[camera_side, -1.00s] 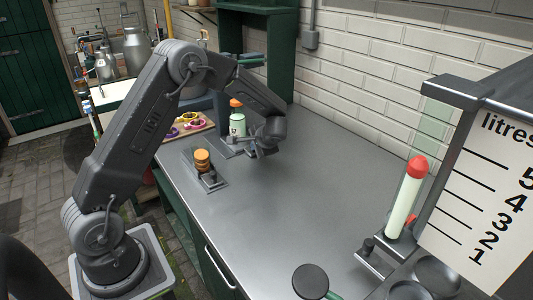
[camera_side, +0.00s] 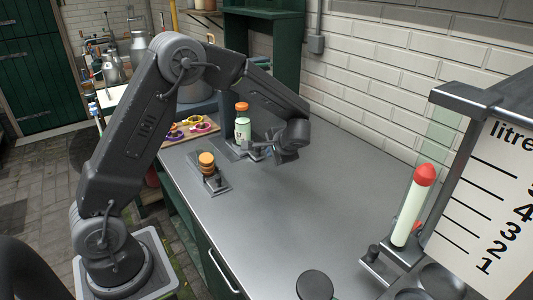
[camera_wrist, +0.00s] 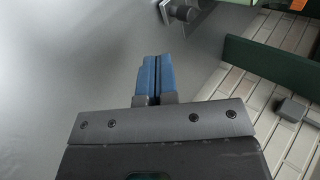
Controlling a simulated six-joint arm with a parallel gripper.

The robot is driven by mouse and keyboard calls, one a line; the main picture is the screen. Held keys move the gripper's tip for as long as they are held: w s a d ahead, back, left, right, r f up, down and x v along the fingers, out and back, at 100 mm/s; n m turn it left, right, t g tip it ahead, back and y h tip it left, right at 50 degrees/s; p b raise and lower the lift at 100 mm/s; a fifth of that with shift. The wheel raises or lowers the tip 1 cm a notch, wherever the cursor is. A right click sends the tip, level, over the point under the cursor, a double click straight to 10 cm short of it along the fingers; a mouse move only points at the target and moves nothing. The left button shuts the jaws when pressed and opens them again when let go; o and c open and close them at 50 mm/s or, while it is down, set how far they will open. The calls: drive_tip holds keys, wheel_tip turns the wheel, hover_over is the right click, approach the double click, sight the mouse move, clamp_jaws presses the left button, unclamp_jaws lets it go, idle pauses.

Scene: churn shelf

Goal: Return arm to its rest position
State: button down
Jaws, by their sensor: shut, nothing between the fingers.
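My gripper (camera_side: 285,157) hangs over the grey metal counter (camera_side: 285,215), just right of a bottle with an orange cap (camera_side: 242,124). In the wrist view its blue fingers (camera_wrist: 155,78) are pressed together with nothing between them. The bottle stands upright on a grey holder at the back of the counter, apart from my gripper. Below the fingers the wrist view shows mostly bare counter.
An orange-topped piece (camera_side: 207,163) sits on a small plate at the counter's left edge. A red-tipped pale tube (camera_side: 413,208) stands by the litres scale (camera_side: 490,215) at right. A brick wall (camera_side: 400,70) runs behind. The counter's middle is clear.

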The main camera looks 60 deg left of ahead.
drive_tip(key=s+d+r+n+t+h, duration=0.1)
drive_tip(key=s+d+r+h, duration=0.1)
drive_tip(key=s+d+r, duration=0.3)
drive_tip(key=s+d+r+h, duration=0.2)
drive_tip(key=s+d+r, duration=0.2)
drive_tip(key=s+r, duration=0.35)
drive_tip(key=s+d+r+t+h, duration=0.1)
drive_tip(key=s+d+h, duration=0.1)
drive_tip(key=s, duration=0.4)
drive_tip(key=s+d+r+t+h, duration=0.1)
drive_tip(key=s+d+t+h, duration=0.1)
drive_tip(key=s, duration=0.5)
drive_tip(key=d+h, duration=0.1)
drive_tip(key=d, duration=0.1)
drive_tip(key=shift+s+d+n, duration=0.2)
drive_tip(key=shift+d+n, duration=0.15)
drive_tip(key=shift+n, duration=0.05)
